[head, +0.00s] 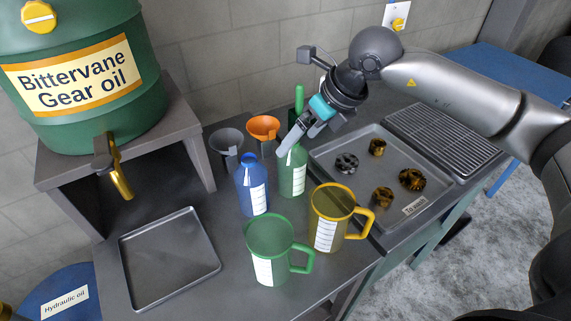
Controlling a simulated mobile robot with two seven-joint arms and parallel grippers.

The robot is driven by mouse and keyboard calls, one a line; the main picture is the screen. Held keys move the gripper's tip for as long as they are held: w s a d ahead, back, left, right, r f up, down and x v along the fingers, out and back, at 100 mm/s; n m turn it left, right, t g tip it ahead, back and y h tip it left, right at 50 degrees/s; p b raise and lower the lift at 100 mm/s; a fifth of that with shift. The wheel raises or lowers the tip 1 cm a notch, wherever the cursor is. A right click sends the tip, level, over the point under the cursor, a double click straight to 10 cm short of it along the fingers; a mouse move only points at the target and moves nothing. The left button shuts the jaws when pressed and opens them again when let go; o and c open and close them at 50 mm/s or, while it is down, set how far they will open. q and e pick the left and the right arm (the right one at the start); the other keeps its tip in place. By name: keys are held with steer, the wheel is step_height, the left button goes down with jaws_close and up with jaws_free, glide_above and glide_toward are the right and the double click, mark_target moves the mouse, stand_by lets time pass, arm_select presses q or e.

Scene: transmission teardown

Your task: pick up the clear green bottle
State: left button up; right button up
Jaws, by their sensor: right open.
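The clear green bottle (293,174) stands upright on the bench, with a white label on its side. It is just right of the blue bottle (251,187). My right gripper (296,136) is open at the top of the green bottle, its fingers partly covering the bottle's neck. Whether the fingers touch the bottle cannot be told. My left gripper is not in view.
A green jug (269,244) and a yellow jug (327,221) stand in front. A grey funnel (227,140) and an orange funnel (263,128) stand behind. A grey tray (345,192) with several gears lies right. An empty tray (170,285) lies left, below the gear oil drum (85,110).

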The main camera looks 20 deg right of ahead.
mark_target(301, 153)
steer(key=shift+h, duration=0.8)
steer(key=w+f, duration=0.1)
steer(key=f, duration=0.1)
steer(key=w+d+f, duration=0.1)
steer(key=f, duration=0.2)
steer(key=w+d+f, duration=0.1)
steer(key=w+f, duration=0.1)
steer(key=f, duration=0.1)
steer(key=shift+d, duration=0.2)
steer(key=shift+w+x, duration=0.2)
steer(key=shift+x, duration=2.9)
steer(key=shift+a+r, duration=0.15)
steer(key=c, duration=1)
steer(key=shift+r, duration=0.1)
